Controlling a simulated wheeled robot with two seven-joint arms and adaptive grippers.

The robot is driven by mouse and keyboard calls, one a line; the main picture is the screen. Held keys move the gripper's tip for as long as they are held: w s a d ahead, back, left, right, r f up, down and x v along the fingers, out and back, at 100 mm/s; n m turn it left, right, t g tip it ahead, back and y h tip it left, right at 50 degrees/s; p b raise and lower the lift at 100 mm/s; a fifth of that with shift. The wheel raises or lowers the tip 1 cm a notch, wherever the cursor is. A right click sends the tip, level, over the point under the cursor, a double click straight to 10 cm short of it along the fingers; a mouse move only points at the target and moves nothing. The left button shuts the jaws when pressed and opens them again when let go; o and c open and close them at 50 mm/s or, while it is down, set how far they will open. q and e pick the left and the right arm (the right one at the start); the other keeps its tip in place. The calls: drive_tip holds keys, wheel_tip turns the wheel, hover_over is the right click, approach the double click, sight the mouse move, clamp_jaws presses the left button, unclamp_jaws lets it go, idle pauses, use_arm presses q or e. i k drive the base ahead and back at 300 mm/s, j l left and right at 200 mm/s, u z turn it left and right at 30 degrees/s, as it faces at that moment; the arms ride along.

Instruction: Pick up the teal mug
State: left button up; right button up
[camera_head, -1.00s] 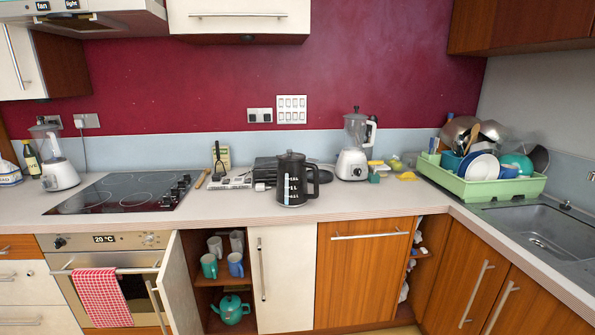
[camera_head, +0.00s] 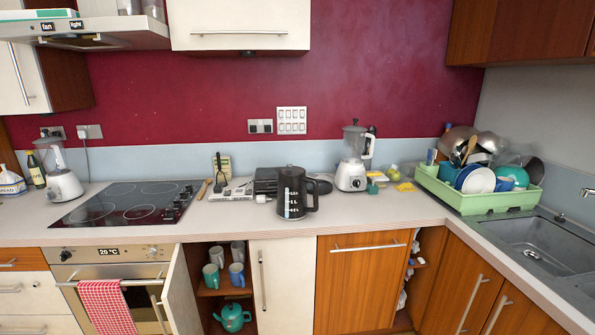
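The teal mug (camera_head: 211,276) stands on the upper shelf of the open cabinet below the counter, at the front left of a small group of mugs. A blue mug (camera_head: 237,274) stands to its right. Two grey mugs (camera_head: 216,256) (camera_head: 238,250) stand behind them. A teal teapot (camera_head: 232,318) sits on the lower level of the same cabinet. Neither of my grippers shows in the head view.
The open cream cabinet door (camera_head: 178,292) projects at the left of the opening, and a closed cream door (camera_head: 283,285) is at its right. The oven (camera_head: 118,270) with a checked towel (camera_head: 106,306) is farther left. A black kettle (camera_head: 292,194) stands on the counter above.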

sight(211, 274)
drive_tip(key=j+z, duration=0.1)
drive_tip(key=j, duration=0.65)
drive_tip(key=k+j, duration=0.1)
drive_tip(key=j, duration=0.65)
drive_tip(key=j+z, duration=0.15)
drive_tip(key=j, duration=0.55)
drive_tip(key=k+j, duration=0.15)
drive_tip(key=j, duration=0.6)
drive_tip(key=i+l+u, duration=0.1)
drive_tip(key=l+u, duration=0.15)
drive_tip(key=l, duration=0.4)
drive_tip(key=l+u, duration=0.2)
drive_tip(key=l, duration=0.45)
